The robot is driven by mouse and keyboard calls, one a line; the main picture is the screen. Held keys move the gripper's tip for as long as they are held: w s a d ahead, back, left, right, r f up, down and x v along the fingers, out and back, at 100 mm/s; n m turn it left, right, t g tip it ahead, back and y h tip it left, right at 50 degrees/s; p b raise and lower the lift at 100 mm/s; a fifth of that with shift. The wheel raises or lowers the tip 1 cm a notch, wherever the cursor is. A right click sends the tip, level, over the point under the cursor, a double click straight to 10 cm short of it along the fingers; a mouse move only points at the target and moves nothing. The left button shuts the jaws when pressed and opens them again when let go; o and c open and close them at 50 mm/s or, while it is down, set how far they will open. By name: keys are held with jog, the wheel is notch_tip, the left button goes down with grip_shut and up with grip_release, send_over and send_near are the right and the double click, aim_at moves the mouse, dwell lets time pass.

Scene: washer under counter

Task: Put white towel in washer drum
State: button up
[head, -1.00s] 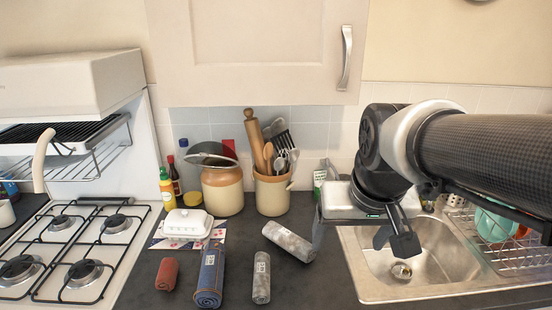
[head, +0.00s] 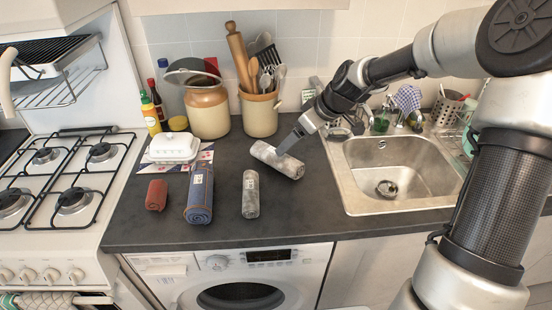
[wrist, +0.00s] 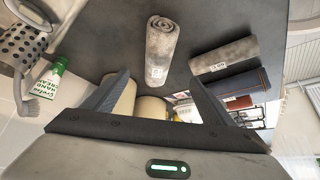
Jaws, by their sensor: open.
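Two rolled greyish-white towels lie on the counter. One towel (head: 277,160) lies slanted on the right; the other towel (head: 250,195) lies to its left, pointing toward the front edge. My gripper (head: 290,143) is open at the upper right side of the slanted towel. In the wrist view my gripper (wrist: 158,88) has its fingers apart and empty, with a pale rolled towel (wrist: 163,50) ahead of the gap. I cannot tell whether they touch. The washer (head: 225,263) is under the counter; its dark round opening (head: 240,297) is cut off below, and the drum inside is hidden.
A blue rolled towel (head: 200,195) and a red one (head: 157,194) lie to the left. Behind are a white butter dish (head: 174,147), a jar (head: 208,110) and a utensil crock (head: 260,114). The sink (head: 395,170) is right, the stove (head: 60,180) left. The counter's front strip is clear.

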aim_at(276, 158)
jog(key=x, duration=1.4)
jog(key=shift+w+d, duration=0.1)
jog(key=shift+d, duration=0.05)
jog(key=shift+r, duration=0.1)
jog(key=c, duration=1.4)
